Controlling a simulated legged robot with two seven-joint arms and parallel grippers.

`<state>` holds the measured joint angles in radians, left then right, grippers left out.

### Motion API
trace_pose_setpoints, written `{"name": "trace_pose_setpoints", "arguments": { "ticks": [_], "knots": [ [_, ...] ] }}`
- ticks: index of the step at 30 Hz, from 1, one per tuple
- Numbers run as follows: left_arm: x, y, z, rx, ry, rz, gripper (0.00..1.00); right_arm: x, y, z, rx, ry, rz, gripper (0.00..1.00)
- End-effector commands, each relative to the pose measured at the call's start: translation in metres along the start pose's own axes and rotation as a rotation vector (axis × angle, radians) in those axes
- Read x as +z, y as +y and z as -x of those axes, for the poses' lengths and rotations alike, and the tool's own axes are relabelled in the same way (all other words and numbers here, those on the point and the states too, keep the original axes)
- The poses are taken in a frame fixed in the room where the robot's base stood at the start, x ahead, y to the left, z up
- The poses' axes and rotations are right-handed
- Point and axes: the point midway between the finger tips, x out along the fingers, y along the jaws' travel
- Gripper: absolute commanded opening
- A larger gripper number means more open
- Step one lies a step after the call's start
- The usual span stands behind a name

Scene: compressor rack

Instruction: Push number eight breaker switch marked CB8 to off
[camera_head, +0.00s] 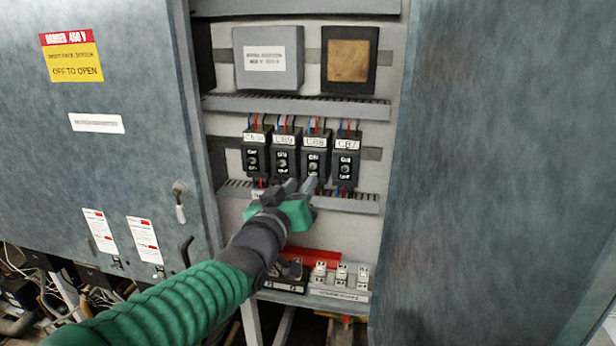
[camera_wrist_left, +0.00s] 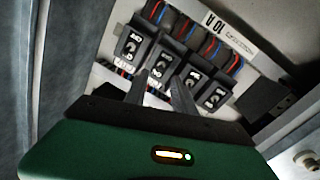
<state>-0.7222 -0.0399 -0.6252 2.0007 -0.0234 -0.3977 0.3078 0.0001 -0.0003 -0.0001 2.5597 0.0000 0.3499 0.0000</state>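The CB8 breaker (camera_head: 315,155) is a black block with a white label, third from the left in a row on the rack. Its lever is too small to tell on from off. My left gripper (camera_head: 300,186) is just below the CB8 and CB9 breakers, its fingers pointing up toward them. The two fingers are apart with nothing between them. In the left wrist view, the fingers (camera_wrist_left: 160,92) reach toward the breaker row, and I cannot tell which breaker there is CB8. Whether a fingertip touches is unclear. My right gripper is not in view.
The CB9 breaker (camera_head: 285,153) and the CB7 breaker (camera_head: 346,158) stand close on either side of CB8. A slotted grey duct (camera_head: 357,203) runs below the row. Grey cabinet panels (camera_head: 490,170) flank the opening.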

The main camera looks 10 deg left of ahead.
Motion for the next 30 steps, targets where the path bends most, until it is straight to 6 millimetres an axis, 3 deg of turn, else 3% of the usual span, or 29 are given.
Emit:
{"name": "trace_pose_setpoints", "arguments": {
  "ticks": [3, 7, 18, 25, 30],
  "knots": [
    [-0.003, 0.001, -0.025, -0.003, -0.002, -0.006, 0.31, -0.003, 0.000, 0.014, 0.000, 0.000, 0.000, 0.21],
    [-0.004, 0.001, -0.044, -0.002, 0.001, -0.003, 0.31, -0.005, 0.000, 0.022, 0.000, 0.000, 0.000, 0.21],
    [0.000, 0.000, -0.052, 0.001, 0.001, 0.001, 0.31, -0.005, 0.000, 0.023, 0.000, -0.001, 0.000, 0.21],
    [0.000, 0.000, -0.053, 0.000, 0.000, 0.002, 0.03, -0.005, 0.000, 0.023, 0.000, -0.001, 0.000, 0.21],
    [0.000, 0.000, -0.053, 0.000, 0.000, 0.002, 0.00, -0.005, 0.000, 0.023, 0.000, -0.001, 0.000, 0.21]
  ]
}}
